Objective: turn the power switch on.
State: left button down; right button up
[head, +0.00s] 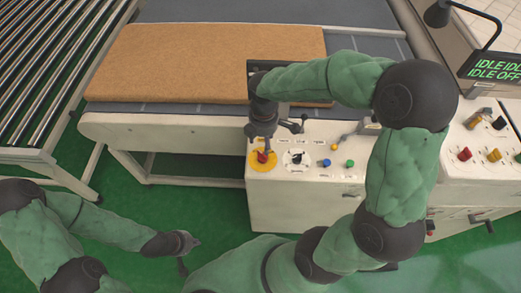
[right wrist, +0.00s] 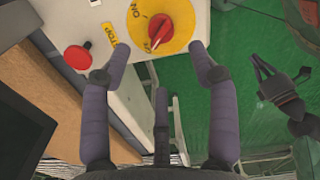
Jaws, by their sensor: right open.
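The power switch is a red knob on a round yellow plate (head: 262,157) on the white control cabinet's top. In the right wrist view the red knob (right wrist: 160,28) shows large, with an ON label and another label partly readable as OFF near its pointer end. My right gripper (head: 275,128) is open above the panel; in the right wrist view its fingertips (right wrist: 158,47) stand apart on either side of the yellow plate, with nothing between them. I cannot tell their height over the knob. My left gripper (head: 189,255) is open and empty, low over the green floor.
A brown mattress (head: 200,60) lies on the conveyor behind the cabinet (head: 300,205). A black selector (head: 297,158), blue button (head: 326,163) and green button (head: 350,163) sit right of the switch. A red button (right wrist: 77,57) is near the STOP label. A display (head: 495,69) reads IDLE and OFF.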

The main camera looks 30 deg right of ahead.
aim_at(263, 154)
notch_tip(263, 154, down, 9)
jog(key=shift+b, duration=1)
jog(key=c, duration=1.1)
